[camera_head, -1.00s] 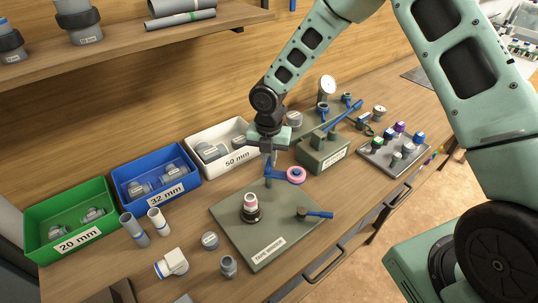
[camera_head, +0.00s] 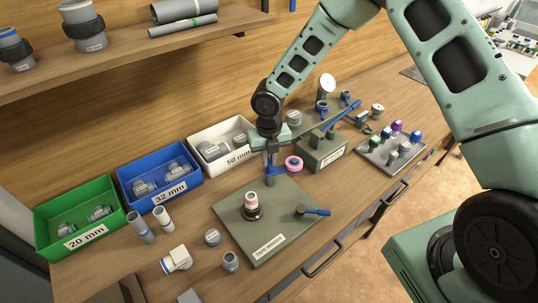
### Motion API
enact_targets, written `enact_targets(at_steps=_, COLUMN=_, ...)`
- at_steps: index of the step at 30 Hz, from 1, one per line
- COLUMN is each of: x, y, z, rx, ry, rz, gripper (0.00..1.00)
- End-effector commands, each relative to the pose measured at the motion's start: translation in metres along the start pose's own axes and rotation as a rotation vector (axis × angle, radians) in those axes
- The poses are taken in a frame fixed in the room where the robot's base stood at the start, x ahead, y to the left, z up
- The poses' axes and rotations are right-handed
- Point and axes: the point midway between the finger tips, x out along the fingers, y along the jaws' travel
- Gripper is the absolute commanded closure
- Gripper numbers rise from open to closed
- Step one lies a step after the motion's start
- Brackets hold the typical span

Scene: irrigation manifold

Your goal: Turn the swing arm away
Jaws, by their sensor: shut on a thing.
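The tape winder (camera_head: 236,220) is a grey-green base plate with a spindle (camera_head: 251,207) carrying a pink-and-white fitting and a blue-handled crank (camera_head: 313,212). At its back edge stands a post with the blue swing arm (camera_head: 279,170), which points right and back and carries a pink tape roll (camera_head: 293,163) at its end. My gripper (camera_head: 270,160) points down over the post and is shut on the swing arm near its post end. The fingertips are small and partly hidden, so the exact contact is unclear. The roll is well clear of the spindle.
A green block fixture (camera_head: 321,154) with a blue lever stands just right of the roll. The white 50 mm bin (camera_head: 207,170) is behind left, beside the blue 32 mm bin (camera_head: 157,190). Loose fittings (camera_head: 176,259) lie left of the plate.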

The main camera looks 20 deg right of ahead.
Motion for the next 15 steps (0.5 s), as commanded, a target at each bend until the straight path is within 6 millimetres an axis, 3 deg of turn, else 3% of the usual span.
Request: enact_targets(at_steps=15, x=-0.0029, y=0.0006, z=0.0012, rx=-0.247, ry=-0.003, rz=0.001, gripper=1.0)
